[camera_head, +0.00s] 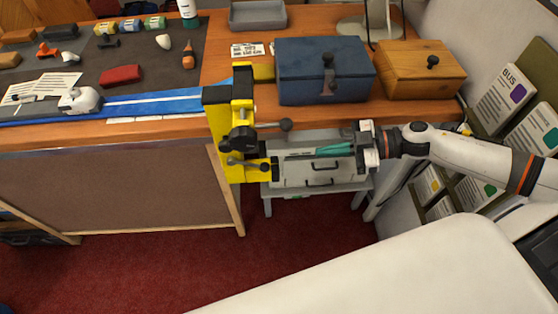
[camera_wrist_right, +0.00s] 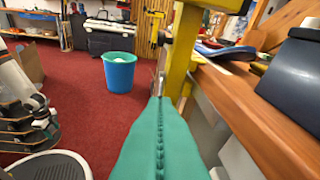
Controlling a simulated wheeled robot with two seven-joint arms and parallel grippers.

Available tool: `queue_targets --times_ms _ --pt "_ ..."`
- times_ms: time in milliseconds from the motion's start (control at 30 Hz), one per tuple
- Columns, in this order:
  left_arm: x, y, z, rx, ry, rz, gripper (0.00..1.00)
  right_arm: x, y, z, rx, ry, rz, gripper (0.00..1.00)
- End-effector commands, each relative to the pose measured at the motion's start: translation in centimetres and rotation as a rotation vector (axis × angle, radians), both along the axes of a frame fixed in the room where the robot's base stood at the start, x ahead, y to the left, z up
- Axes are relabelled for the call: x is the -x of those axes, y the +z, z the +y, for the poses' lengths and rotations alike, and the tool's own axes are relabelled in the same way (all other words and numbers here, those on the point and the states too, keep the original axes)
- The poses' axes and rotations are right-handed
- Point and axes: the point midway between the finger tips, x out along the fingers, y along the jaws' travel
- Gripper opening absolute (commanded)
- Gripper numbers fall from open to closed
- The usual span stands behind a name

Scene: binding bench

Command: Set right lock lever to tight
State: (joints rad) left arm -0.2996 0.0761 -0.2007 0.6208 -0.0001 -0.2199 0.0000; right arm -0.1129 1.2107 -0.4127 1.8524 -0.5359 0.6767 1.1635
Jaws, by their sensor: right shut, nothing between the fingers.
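A yellow clamp frame (camera_head: 226,105) stands at the bench's front edge, and its yellow post also shows in the wrist view (camera_wrist_right: 182,50). It has black hubs and two levers. The upper lever (camera_head: 285,125) points right and ends in a dark knob. The lower lever (camera_head: 250,164) lies nearly level below it. I cannot tell which is the right lock lever, or its setting. My right gripper (camera_head: 320,152) has teal fingers, shut and empty, pointing left toward the clamp, apart from the levers in the head view. In the wrist view the fingers (camera_wrist_right: 160,105) point toward the post.
A blue box (camera_head: 325,85) and a wooden box (camera_head: 420,80) stand on the bench behind my right gripper. A grey drawer unit (camera_head: 320,180) stands below it. Book racks (camera_head: 480,115) are at the right. A blue bin (camera_wrist_right: 119,75) stands on the red floor.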

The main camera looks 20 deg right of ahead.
Motion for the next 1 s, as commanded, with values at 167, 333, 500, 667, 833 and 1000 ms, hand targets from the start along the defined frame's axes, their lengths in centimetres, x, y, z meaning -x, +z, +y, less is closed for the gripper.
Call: queue_targets --times_ms 167,333,500,667,833,1000 --pt "0.0 0.6 0.0 0.0 -0.001 0.0 0.52 -1.0 -0.3 2.0 -0.006 0.0 -0.005 0.0" --pt "0.0 1.7 0.2 -0.002 -0.001 0.0 0.52 -2.4 -1.1 5.2 -0.007 -0.001 -0.005 0.0" --pt "0.0 2.7 0.3 -0.003 -0.002 -0.001 0.52 -3.8 -2.2 8.3 -0.005 -0.001 -0.004 0.0" --pt "0.0 2.7 0.3 -0.004 -0.002 0.0 0.52 -4.6 -4.6 9.5 -0.004 -0.002 0.001 0.0" --pt "0.0 2.7 0.4 -0.004 -0.002 0.0 0.52 -5.0 -5.9 10.0 -0.002 -0.003 -0.001 0.0" --pt "0.0 2.7 0.4 -0.004 -0.001 0.0 0.52 -5.1 -6.3 10.1 -0.001 -0.001 -0.001 0.0"
